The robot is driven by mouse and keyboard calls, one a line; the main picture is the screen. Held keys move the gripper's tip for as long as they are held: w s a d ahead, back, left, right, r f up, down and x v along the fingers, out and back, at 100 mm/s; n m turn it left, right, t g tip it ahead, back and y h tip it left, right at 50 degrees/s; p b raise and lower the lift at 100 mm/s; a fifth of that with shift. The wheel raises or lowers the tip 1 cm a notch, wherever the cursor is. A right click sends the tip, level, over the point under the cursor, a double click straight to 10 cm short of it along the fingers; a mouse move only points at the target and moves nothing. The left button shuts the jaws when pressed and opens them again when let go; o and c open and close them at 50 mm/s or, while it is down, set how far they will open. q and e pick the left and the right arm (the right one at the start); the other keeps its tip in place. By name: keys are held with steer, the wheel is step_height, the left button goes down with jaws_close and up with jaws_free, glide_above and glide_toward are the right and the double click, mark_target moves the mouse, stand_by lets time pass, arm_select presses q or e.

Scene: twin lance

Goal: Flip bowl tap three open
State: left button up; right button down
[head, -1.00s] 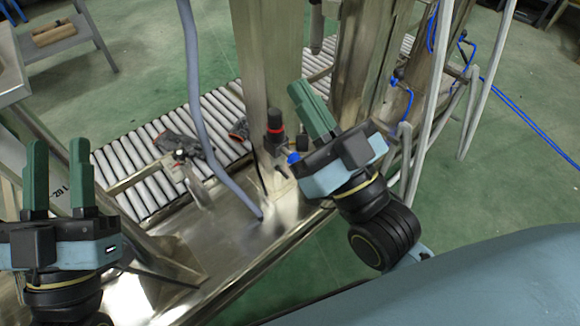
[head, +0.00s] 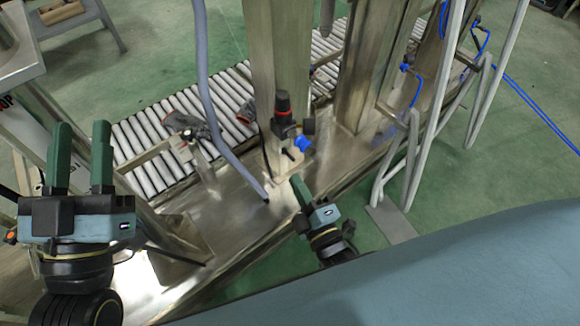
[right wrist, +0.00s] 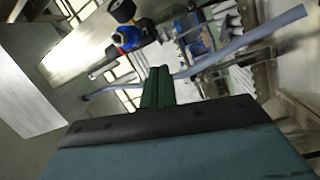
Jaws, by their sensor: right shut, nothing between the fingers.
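No tap marked as bowl tap three can be made out. A valve unit with a black and red knob (head: 283,104) and a blue fitting (head: 303,142) stands beside a steel post. The blue fitting also shows in the right wrist view (right wrist: 127,38), ahead and left of the fingers. My right gripper (head: 297,182) is shut and empty, below the valve unit and apart from it. Its closed fingers show in the right wrist view (right wrist: 157,75). My left gripper (head: 81,150) is open and empty at the left, fingers pointing up.
A grey hose (head: 215,120) runs down to the steel base (head: 235,205) left of the valve unit. A roller conveyor (head: 150,135) lies behind. Steel posts (head: 277,60) and pale pipes (head: 430,110) stand at centre and right. Green floor (head: 480,165) is open at right.

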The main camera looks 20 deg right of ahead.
arm_select(q)
steer(key=shift+f, duration=0.1)
arm_select(e)
step_height(320, 180, down, 6)
steer(key=s+a+n+g, duration=0.1)
steer(key=s+n, duration=0.1)
steer(key=n, duration=0.1)
steer(key=shift+s+a, duration=0.25)
steer(key=shift+a, duration=0.1)
